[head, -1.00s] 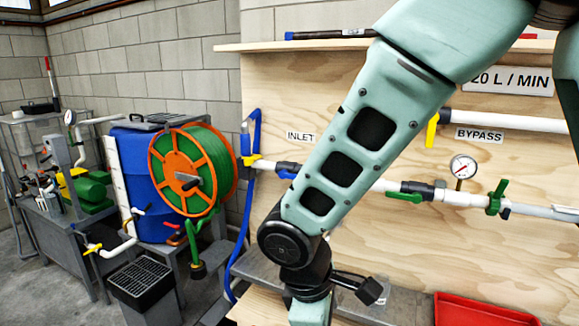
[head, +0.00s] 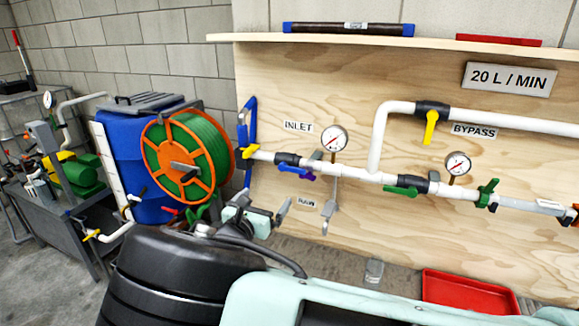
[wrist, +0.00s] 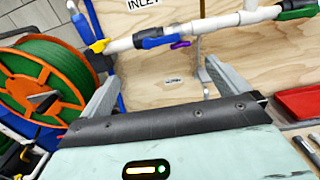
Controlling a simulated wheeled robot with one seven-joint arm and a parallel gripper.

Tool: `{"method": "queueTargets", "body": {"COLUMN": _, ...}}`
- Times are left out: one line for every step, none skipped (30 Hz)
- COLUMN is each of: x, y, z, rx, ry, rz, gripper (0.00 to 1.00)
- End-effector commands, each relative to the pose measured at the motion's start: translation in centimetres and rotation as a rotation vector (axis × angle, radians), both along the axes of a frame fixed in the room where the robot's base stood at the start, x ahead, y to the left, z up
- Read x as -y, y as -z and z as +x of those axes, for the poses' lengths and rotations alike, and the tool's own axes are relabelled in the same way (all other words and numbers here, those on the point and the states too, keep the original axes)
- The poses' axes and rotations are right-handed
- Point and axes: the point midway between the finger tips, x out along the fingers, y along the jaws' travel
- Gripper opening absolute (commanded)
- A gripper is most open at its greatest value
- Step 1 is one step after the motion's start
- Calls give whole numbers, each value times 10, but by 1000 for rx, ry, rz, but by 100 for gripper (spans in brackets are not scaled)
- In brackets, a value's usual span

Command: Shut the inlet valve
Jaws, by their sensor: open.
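The inlet valve (head: 287,160) is a dark body on the white pipe under the INLET label. Its blue lever handle (head: 293,169) lies nearly along the pipe, tilted slightly down to the right. In the wrist view the blue handle (wrist: 160,41) is ahead, beyond the fingers and near the top. My gripper (head: 264,205) is below the valve in the head view, partly hidden by my arm. In the wrist view my gripper (wrist: 162,75) is open and empty, its two grey fingers wide apart. It does not touch the handle.
A purple handle (head: 309,177) sits just right of the blue one, with a gauge (head: 334,139) above. A yellow handle (head: 250,151) and blue hose are at left, near the green reel (head: 200,150). A small grey fitting (head: 328,212) hangs below the pipe.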

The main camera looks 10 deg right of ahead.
Motion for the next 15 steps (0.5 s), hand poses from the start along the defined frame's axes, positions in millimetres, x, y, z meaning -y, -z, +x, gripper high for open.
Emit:
{"method": "queueTargets", "body": {"x": 4, "y": -2, "z": 4, "rx": 1, "ry": 2, "rz": -2, "gripper": 100}}
{"method": "queueTargets", "body": {"x": 6, "y": -2, "z": 7, "rx": 1, "ry": 3, "rz": -1, "gripper": 100}}
{"method": "queueTargets", "body": {"x": 10, "y": -2, "z": 12, "rx": 0, "ry": 4, "rz": 0, "gripper": 100}}
{"method": "queueTargets", "body": {"x": 13, "y": -2, "z": 16, "rx": 0, "ry": 4, "rz": 0, "gripper": 100}}
{"method": "queueTargets", "body": {"x": 16, "y": -3, "z": 20, "rx": 0, "ry": 4, "rz": 0, "gripper": 100}}
{"method": "queueTargets", "body": {"x": 22, "y": -3, "z": 26, "rx": 0, "ry": 6, "rz": 0, "gripper": 100}}
{"method": "queueTargets", "body": {"x": 25, "y": -4, "z": 31, "rx": 1, "ry": 6, "rz": 1, "gripper": 100}}
{"method": "queueTargets", "body": {"x": 29, "y": -4, "z": 37, "rx": 0, "ry": 6, "rz": 1, "gripper": 100}}
{"method": "queueTargets", "body": {"x": 34, "y": -3, "z": 43, "rx": -1, "ry": 6, "rz": 1, "gripper": 100}}
{"method": "queueTargets", "body": {"x": 38, "y": -3, "z": 48, "rx": 0, "ry": 6, "rz": 1, "gripper": 100}}
{"method": "queueTargets", "body": {"x": 42, "y": -4, "z": 54, "rx": 0, "ry": 6, "rz": 2, "gripper": 100}}
{"method": "queueTargets", "body": {"x": 47, "y": -3, "z": 60, "rx": -1, "ry": 6, "rz": 2, "gripper": 100}}
{"method": "queueTargets", "body": {"x": 50, "y": -3, "z": 65, "rx": 0, "ry": 6, "rz": 3, "gripper": 100}}
{"method": "queueTargets", "body": {"x": 54, "y": -3, "z": 70, "rx": -1, "ry": 6, "rz": 3, "gripper": 100}}
{"method": "queueTargets", "body": {"x": 59, "y": -3, "z": 77, "rx": -1, "ry": 6, "rz": 3, "gripper": 100}}
